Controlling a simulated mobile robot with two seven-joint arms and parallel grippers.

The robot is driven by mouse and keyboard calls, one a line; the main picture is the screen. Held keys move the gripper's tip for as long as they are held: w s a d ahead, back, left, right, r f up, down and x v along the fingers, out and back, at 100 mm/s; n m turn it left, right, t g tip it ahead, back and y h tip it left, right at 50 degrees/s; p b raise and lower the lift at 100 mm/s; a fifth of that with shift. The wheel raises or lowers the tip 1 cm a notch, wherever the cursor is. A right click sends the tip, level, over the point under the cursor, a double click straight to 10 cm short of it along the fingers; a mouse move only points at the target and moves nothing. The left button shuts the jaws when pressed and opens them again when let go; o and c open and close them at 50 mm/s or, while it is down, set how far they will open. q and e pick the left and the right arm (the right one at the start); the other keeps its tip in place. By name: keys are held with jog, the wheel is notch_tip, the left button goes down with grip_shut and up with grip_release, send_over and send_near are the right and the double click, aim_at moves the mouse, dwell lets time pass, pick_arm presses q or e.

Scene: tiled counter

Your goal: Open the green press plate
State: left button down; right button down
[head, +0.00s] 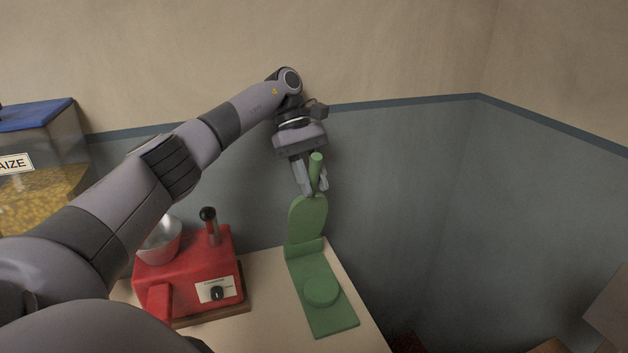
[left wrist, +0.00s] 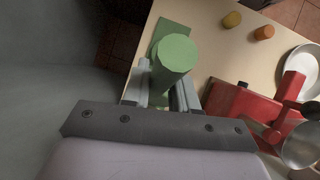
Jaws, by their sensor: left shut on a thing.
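The green press (head: 322,292) stands on the counter, with a flat base and a round raised pad. Its upper plate (head: 307,219) is swung up and stands roughly upright at the back of the base, with the handle (head: 316,170) pointing up. My left gripper (head: 311,187) is shut on the handle from above. In the left wrist view the round end of the handle (left wrist: 177,53) sits between my two fingers (left wrist: 160,90). The fingers and handle hide much of the press there. My right gripper is not in view.
A red machine (head: 192,267) with a metal bowl (head: 160,241) and black-knobbed lever stands left of the press. A maize bin (head: 42,150) is at the far left. Two small round things (left wrist: 248,26) and a white plate (left wrist: 300,70) show in the wrist view. Walls stand close behind.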

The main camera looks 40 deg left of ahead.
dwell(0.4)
pick_arm(q)
jog(key=c, duration=1)
grip_release()
jog(key=shift+o, duration=0.2)
jog(key=shift+d+f, duration=0.1)
jog(key=shift+d, duration=0.05)
